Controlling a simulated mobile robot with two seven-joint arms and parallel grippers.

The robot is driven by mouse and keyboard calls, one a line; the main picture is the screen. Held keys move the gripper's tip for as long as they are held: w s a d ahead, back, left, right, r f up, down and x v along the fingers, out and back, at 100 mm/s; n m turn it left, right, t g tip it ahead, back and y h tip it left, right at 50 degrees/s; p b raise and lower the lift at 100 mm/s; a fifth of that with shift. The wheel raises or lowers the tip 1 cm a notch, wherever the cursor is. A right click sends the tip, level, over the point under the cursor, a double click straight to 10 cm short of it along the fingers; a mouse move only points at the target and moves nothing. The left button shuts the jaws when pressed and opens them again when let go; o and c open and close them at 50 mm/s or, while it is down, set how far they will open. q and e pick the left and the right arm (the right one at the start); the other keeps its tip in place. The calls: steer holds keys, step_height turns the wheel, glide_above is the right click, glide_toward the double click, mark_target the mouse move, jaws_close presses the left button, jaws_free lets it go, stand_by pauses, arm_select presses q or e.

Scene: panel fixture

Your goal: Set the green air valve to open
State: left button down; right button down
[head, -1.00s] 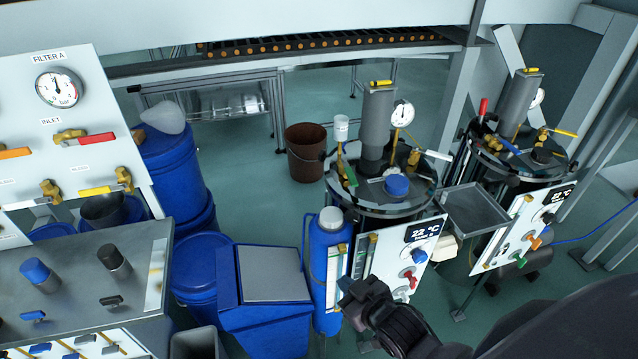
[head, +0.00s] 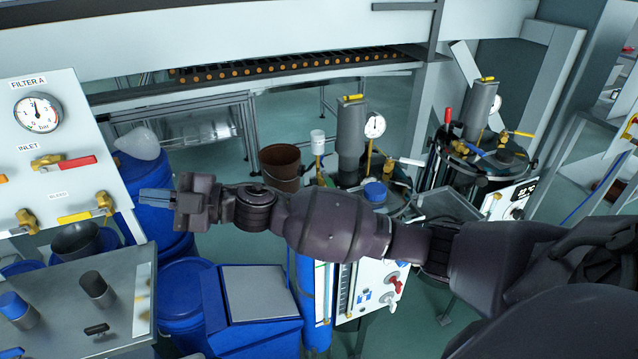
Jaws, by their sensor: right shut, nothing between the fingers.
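The green air valve (head: 321,177) is on the lid of the nearer tank, below a small white cup (head: 317,137). Only a sliver of its green handle shows above my right arm, so its setting cannot be told. My right gripper (head: 143,198) is shut and empty. It is at the left of the head view, pointing left, in front of the blue drums and well away from the valve. My left gripper is not in view.
The Filter A panel (head: 50,130) with red and yellow handled valves stands close to the gripper's left. A grey console (head: 60,320) with knobs is below it. A blue bin (head: 255,300) and brown bucket (head: 280,165) stand mid-floor. A second tank (head: 490,160) is at right.

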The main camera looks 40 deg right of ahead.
steer(key=a+r+n+g, duration=0.1)
steer(key=n+g, duration=0.2)
steer(key=m+g+h+b, duration=0.2)
steer(key=m+g+h, duration=0.8)
steer(key=h, duration=1.3)
glide_toward(329, 183)
steer(key=shift+m+t, duration=0.9)
steer(key=shift+s+d+f, duration=0.15)
steer(key=shift+s+f, duration=0.4)
steer(key=shift+f, duration=0.6)
steer(key=shift+s+d+f, duration=0.1)
steer(key=shift+s+f, duration=0.4)
steer(key=shift+f, duration=0.65)
steer(key=shift+s+d+f, duration=0.15)
steer(key=shift+s+f, duration=0.4)
steer(key=shift+f, duration=0.55)
